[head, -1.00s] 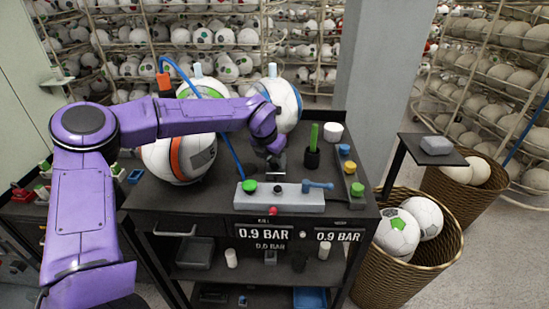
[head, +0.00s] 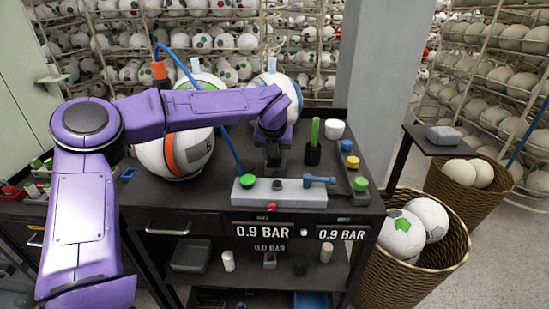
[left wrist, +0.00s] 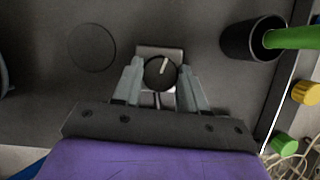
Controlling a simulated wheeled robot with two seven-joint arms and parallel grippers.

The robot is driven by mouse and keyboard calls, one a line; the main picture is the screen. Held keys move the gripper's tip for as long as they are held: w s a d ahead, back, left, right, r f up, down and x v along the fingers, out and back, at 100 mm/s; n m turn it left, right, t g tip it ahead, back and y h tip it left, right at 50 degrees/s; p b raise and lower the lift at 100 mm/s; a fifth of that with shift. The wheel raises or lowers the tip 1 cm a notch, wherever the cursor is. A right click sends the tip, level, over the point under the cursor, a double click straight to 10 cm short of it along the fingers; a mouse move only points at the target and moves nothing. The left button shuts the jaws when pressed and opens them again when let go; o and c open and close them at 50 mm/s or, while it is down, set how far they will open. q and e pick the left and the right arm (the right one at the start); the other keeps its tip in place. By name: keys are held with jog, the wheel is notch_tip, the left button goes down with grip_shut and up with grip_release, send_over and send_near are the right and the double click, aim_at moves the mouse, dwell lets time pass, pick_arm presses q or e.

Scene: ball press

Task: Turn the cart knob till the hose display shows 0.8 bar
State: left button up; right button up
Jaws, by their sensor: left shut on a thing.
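The black cart knob (left wrist: 160,73) has a white pointer mark, aimed up and slightly right in the left wrist view, and sits on a small grey plate. My left gripper (left wrist: 161,80) has its two fingers on either side of the knob, shut on it. In the head view my left gripper (head: 274,168) points down at the cart top behind the grey valve bar, and it hides the knob. The left display (head: 263,231) on the cart front reads 0.9 BAR, with a dimmer 0.0 BAR below. The right display (head: 341,234) reads 0.9 BAR. Their small labels are unreadable.
The grey bar (head: 280,193) carries a green button (head: 248,181) and a blue lever (head: 318,180). A black cup (head: 313,153) with a green stick stands right of the gripper. An orange-striped ball (head: 176,152) and a blue hose (head: 230,147) are to the left.

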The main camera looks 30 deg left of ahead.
pick_arm(q)
jog(key=shift+n, duration=0.3)
jog(key=o, duration=1.1)
jog(key=shift+c, duration=0.2)
jog(key=b+v, duration=0.2)
jog(key=v, duration=0.8)
jog(key=shift+r, duration=0.3)
jog(key=shift+d, duration=0.1)
